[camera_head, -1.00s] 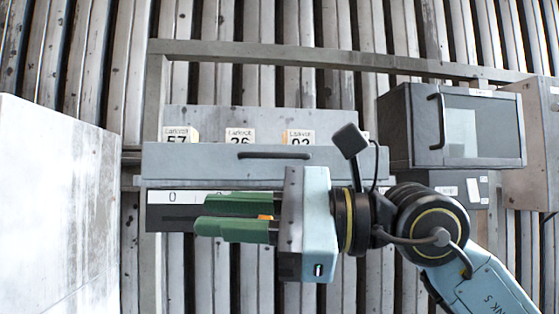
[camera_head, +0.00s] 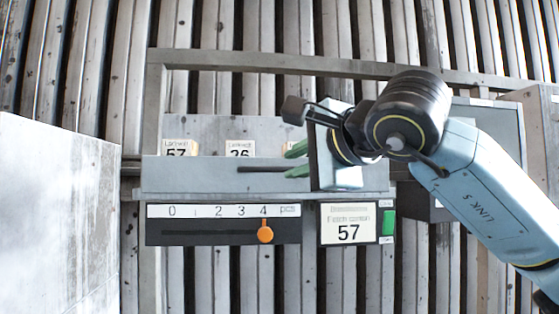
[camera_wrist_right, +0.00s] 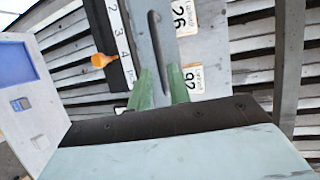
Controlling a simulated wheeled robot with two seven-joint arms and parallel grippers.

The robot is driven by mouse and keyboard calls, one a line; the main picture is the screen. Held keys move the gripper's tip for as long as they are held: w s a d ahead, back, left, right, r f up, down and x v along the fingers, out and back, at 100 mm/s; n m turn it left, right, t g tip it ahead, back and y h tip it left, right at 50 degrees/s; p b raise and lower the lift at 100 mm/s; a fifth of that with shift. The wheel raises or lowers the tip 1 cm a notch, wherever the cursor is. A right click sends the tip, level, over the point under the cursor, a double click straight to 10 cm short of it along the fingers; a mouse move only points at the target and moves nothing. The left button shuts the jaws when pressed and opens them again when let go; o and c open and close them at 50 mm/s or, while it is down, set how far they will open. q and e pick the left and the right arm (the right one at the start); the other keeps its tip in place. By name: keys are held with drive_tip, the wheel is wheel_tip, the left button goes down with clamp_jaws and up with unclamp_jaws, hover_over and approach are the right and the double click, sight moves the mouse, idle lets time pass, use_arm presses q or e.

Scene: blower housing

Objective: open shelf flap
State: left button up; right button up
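The shelf flap (camera_head: 190,176) is a long grey panel in the head view, with a dark bar handle (camera_head: 258,169) along it. The flap looks closed. My right gripper (camera_head: 290,160) has green fingers and is at the right end of the handle. In the right wrist view its fingers (camera_wrist_right: 160,72) are apart, with one end of the handle (camera_wrist_right: 156,45) between them. Whether they touch the handle I cannot tell. My left gripper is in neither view.
Below the flap are a slider scale (camera_head: 222,211) with an orange knob (camera_head: 265,232) at 4 and a display (camera_head: 348,226) reading 57. Label cards (camera_head: 240,149) stand behind the flap. A white block (camera_head: 60,210) fills the left.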

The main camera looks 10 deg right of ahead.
sight(281, 170)
drive_tip(key=p+x, duration=0.1)
drive_tip(key=x, duration=0.4)
drive_tip(key=shift+w+a+f+p, duration=0.1)
drive_tip(key=shift+w+a+p, duration=0.05)
drive_tip(key=shift+w+p, duration=0.2)
drive_tip(key=shift+s, duration=0.1)
clamp_jaws()
